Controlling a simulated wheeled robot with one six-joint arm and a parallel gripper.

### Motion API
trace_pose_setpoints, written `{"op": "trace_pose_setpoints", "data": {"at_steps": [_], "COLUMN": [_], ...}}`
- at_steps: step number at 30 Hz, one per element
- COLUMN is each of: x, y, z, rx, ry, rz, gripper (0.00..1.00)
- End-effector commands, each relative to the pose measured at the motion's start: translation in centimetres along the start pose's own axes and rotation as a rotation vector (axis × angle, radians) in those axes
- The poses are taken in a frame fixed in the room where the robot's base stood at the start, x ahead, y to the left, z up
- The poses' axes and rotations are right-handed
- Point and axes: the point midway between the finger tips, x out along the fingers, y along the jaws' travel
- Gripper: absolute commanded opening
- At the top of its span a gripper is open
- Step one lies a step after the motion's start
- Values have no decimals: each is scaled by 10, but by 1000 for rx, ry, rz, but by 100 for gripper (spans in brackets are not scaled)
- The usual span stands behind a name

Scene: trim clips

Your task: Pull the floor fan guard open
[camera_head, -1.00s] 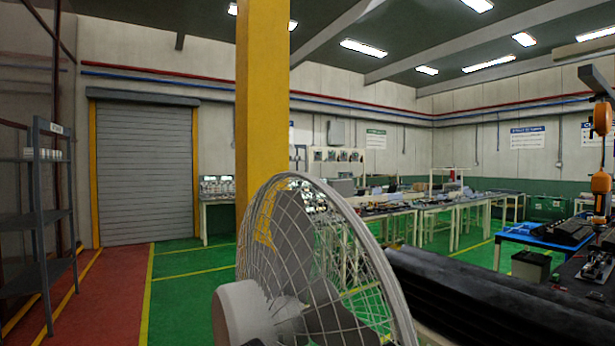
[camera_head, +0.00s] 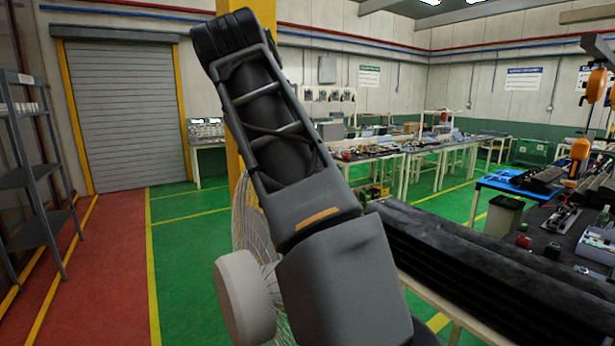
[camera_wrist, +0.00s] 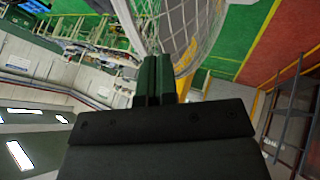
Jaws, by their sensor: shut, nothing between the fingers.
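The floor fan has a round grey motor housing (camera_head: 243,297) at the bottom middle of the head view. A strip of its wire guard (camera_head: 243,220) shows left of my arm, which hides most of the fan. In the wrist view the curved wire guard (camera_wrist: 203,35) fills the upper middle, turned on its side. My gripper (camera_wrist: 153,62) is shut and empty, its two dark fingers side by side. The fingertips overlap the lower edge of the guard in that view; I cannot tell whether they touch it. In the head view my gripper is hidden.
A yellow pillar (camera_head: 235,165) stands behind the fan. A black-covered bench (camera_head: 470,255) is close on the right. A grey shelf (camera_head: 45,230) stands at the left. The red and green floor at left is clear up to the roller shutter (camera_head: 125,115).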

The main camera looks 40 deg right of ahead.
Motion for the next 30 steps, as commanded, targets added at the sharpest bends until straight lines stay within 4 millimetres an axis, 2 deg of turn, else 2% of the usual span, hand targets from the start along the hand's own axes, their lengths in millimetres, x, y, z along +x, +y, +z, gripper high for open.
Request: {"op": "trace_pose_setpoints", "data": {"at_steps": [6, 14, 16, 21, 30], "x": [43, 89, 90, 98, 104], "y": [0, 0, 12, 27, 35], "z": [2, 2, 0, 0, 0], "rx": [1, 0, 5, 2, 0], "ry": [-3, -3, -1, -1, 1], "rz": [1, 0, 1, 0, -2], "gripper": [0, 0, 0, 0, 0]}}
